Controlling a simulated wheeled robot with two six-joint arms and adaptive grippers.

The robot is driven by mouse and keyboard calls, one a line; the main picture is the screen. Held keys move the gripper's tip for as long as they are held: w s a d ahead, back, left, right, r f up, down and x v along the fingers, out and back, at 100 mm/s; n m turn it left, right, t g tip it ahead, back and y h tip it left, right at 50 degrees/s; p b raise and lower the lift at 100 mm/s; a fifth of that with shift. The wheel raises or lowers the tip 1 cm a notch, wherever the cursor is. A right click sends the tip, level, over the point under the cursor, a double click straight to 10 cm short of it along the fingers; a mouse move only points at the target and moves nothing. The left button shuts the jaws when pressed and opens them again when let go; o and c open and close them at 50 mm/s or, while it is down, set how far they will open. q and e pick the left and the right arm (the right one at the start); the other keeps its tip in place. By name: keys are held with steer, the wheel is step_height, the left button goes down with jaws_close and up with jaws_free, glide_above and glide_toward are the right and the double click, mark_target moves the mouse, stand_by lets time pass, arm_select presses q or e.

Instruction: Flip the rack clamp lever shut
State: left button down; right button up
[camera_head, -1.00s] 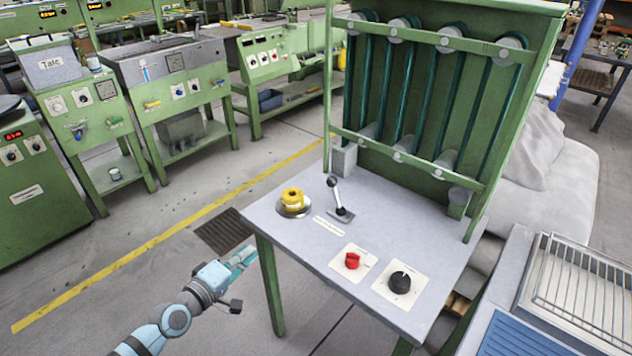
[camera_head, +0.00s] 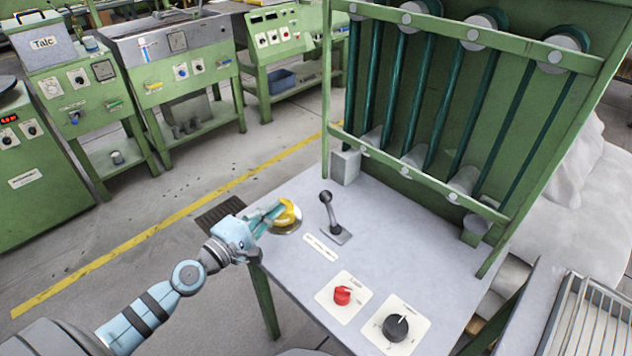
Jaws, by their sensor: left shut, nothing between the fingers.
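The clamp lever (camera_head: 331,214) has a black ball knob and a grey shaft on a small metal base plate. It stands on the grey table top, tilted toward the upper left with its knob raised. The green rack (camera_head: 345,133) with tall dark green tubes stands behind it. My left gripper (camera_head: 276,212) is shut and empty. It is left of the lever, apart from it, in front of the yellow knob (camera_head: 288,214) and partly covering it. I cannot tell whether it touches the yellow knob. My right gripper is not in view.
A red knob (camera_head: 342,295) and a black dial (camera_head: 395,328) sit on white plates near the table's front. A grey block (camera_head: 345,166) stands at the rack's left foot. A wire rack (camera_head: 590,315) is at the lower right. Table space around the lever is mostly clear.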

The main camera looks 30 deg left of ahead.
mark_target(330, 211)
arm_select(q)
steer(key=shift+s+r, duration=0.3)
steer(key=shift+s, duration=0.15)
steer(key=shift+s+d, duration=0.1)
steer(key=shift+w, duration=0.25)
steer(key=w, duration=0.3)
steer(key=w+d, duration=0.1)
steer(key=w, duration=0.2)
steer(key=w+d, duration=0.1)
steer(key=w, duration=0.2)
steer(key=shift+w+f, duration=0.2)
steer(key=shift+w, duration=0.05)
steer(key=d+p, duration=0.1)
steer(key=s+d+r+p, duration=0.1)
steer(key=d+p, duration=0.1)
steer(key=shift+s, duration=0.2)
steer(key=shift+s+d, duration=0.2)
steer(key=shift+s, duration=0.1)
steer(key=shift+f, duration=0.1)
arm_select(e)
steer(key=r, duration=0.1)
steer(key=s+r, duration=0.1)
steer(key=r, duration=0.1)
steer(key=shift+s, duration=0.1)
arm_select(q)
steer(key=shift+w, duration=0.1)
